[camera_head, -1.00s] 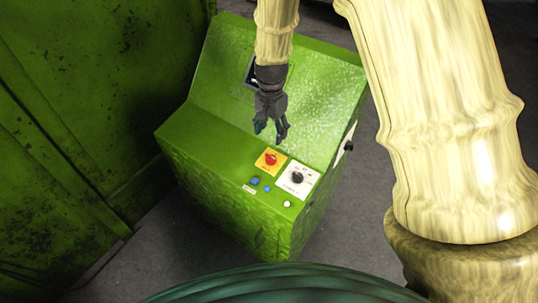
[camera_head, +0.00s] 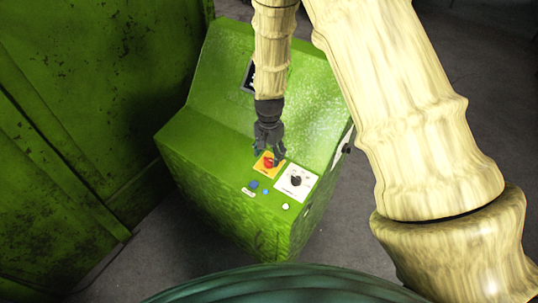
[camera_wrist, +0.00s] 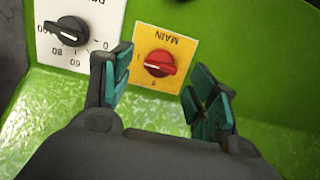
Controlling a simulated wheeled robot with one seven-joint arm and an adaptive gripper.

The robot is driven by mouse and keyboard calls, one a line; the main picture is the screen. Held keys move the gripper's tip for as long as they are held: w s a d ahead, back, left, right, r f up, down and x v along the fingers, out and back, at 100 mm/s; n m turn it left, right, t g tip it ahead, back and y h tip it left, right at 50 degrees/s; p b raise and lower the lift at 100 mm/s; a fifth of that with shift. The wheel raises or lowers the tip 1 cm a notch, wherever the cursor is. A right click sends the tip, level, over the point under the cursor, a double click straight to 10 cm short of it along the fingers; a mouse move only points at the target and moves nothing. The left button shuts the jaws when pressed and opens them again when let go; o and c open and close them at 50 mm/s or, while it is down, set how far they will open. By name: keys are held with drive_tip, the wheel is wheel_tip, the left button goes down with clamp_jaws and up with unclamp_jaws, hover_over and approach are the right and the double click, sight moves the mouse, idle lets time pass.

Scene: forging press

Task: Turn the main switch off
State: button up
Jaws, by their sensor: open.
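The main switch (camera_wrist: 159,64) is a red rotary knob with a white pointer line, on a yellow plate (camera_wrist: 165,43) marked MAIN, which appears upside down in the wrist view. In the head view the red knob (camera_head: 268,162) sits on the green console's lower panel, partly covered by my gripper. My gripper (camera_wrist: 160,88) is open, with one dark-green-padded finger to each side of the knob in the wrist view. The fingers look apart from the knob. In the head view my gripper (camera_head: 268,153) hangs right over the yellow plate.
A black dial (camera_head: 295,181) on a white plate lies just right of the switch. Blue buttons (camera_head: 253,184) and a white button (camera_head: 285,207) sit nearer the front edge. The green console (camera_head: 205,155) has a sloping back panel. A green wall (camera_head: 90,90) stands at left.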

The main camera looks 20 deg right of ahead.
drive_tip(key=shift+f, duration=1)
drive_tip(key=c, duration=1)
